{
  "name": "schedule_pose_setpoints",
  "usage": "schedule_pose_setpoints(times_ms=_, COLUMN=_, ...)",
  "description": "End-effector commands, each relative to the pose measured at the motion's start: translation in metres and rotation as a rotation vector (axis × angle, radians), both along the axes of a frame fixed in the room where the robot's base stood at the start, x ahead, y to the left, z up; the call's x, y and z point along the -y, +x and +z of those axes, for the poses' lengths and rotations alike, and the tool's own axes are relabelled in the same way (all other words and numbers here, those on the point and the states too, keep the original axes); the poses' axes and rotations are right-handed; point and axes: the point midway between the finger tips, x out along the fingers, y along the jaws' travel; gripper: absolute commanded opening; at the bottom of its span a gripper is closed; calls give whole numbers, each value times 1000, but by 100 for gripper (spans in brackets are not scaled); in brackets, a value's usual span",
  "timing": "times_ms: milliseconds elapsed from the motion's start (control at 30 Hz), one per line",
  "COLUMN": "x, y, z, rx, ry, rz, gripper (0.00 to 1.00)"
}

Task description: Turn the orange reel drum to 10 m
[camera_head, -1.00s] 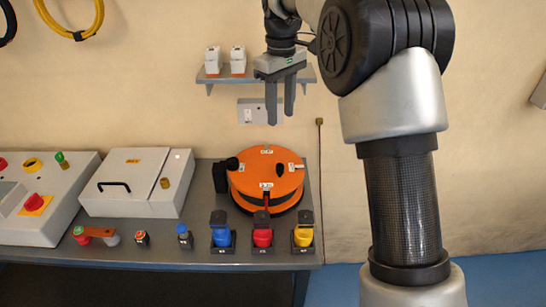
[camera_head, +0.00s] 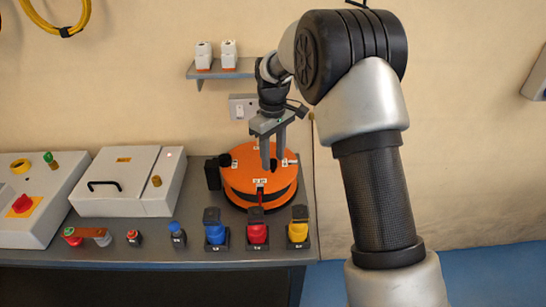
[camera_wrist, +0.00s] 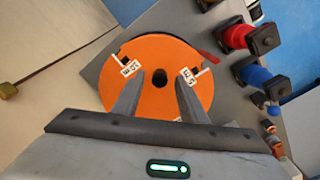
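The orange reel drum (camera_head: 243,178) lies flat on the grey bench, with small white labels around its top and a dark base under it. In the wrist view the drum (camera_wrist: 145,50) shows its dark centre hole and two labels; their text is too small to read surely. A red pointer (camera_head: 261,197) stands at the drum's front edge. My gripper (camera_head: 272,166) points down over the drum's top. Whether the fingertips touch the drum is unclear.
Blue (camera_head: 215,232), red (camera_head: 257,234) and yellow (camera_head: 298,231) connectors stand along the bench front. A white box (camera_head: 125,180) with a black handle is to the left. A shelf (camera_head: 220,73) and a wall box (camera_head: 243,106) are behind.

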Motion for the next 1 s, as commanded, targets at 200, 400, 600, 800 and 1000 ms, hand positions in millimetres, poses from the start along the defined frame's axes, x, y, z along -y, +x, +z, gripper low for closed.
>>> schedule_pose_setpoints(times_ms=200, x=0, y=0, z=-4, rx=1, ry=0, rz=0, gripper=39)
schedule_pose_setpoints(times_ms=400, x=0, y=0, z=-4, rx=1, ry=0, rz=0, gripper=27)
schedule_pose_setpoints(times_ms=600, x=0, y=0, z=-4, rx=1, ry=0, rz=0, gripper=0)
schedule_pose_setpoints(times_ms=800, x=0, y=0, z=-4, rx=1, ry=0, rz=-3, gripper=0)
schedule_pose_setpoints(times_ms=1000, x=-2, y=-1, z=-3, rx=2, ry=0, rz=-42, gripper=0)
